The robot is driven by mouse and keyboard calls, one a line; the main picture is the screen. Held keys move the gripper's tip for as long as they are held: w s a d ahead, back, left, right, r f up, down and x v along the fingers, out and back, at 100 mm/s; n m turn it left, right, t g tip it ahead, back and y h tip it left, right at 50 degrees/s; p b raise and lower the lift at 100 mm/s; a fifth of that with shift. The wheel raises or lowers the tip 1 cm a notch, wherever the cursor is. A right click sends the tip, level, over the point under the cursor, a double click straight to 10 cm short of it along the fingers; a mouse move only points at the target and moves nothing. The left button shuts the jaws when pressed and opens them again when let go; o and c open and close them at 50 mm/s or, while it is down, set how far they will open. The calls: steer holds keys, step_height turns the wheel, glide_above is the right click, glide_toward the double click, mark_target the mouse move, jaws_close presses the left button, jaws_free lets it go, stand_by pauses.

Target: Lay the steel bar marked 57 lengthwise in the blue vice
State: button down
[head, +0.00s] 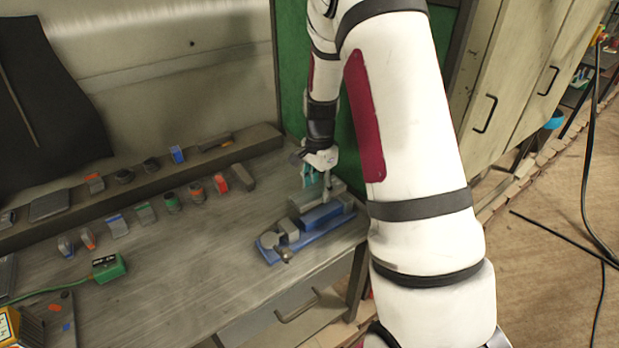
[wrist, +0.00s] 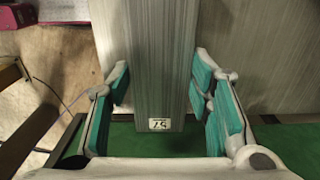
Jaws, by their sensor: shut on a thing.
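The steel bar (wrist: 160,70) is long and grey, and its label, upside down in the wrist view, reads 57. My gripper (wrist: 160,90), with teal finger pads, is shut on it, one finger on each side. In the head view my gripper (head: 318,182) points down over the blue vice (head: 268,246) near the bench's right end. A grey bar-like shape shows under the fingers along the vice, but I cannot tell whether the bar rests in the jaws or hangs just above. My fingers hide part of it.
The wooden bench (head: 170,270) has a raised back ledge (head: 60,225) with several small blocks and parts on and before it. A green box (head: 108,266) with a cable lies at the left. A green panel (head: 290,60) stands close behind my arm. The bench middle is clear.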

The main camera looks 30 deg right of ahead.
mark_target(318, 213)
steer(key=shift+f+b, duration=0.85)
steer(key=shift+f, duration=2.35)
steer(key=shift+f, duration=0.2)
steer(key=c, duration=0.7)
jaws_free()
steer(key=shift+r, duration=0.1)
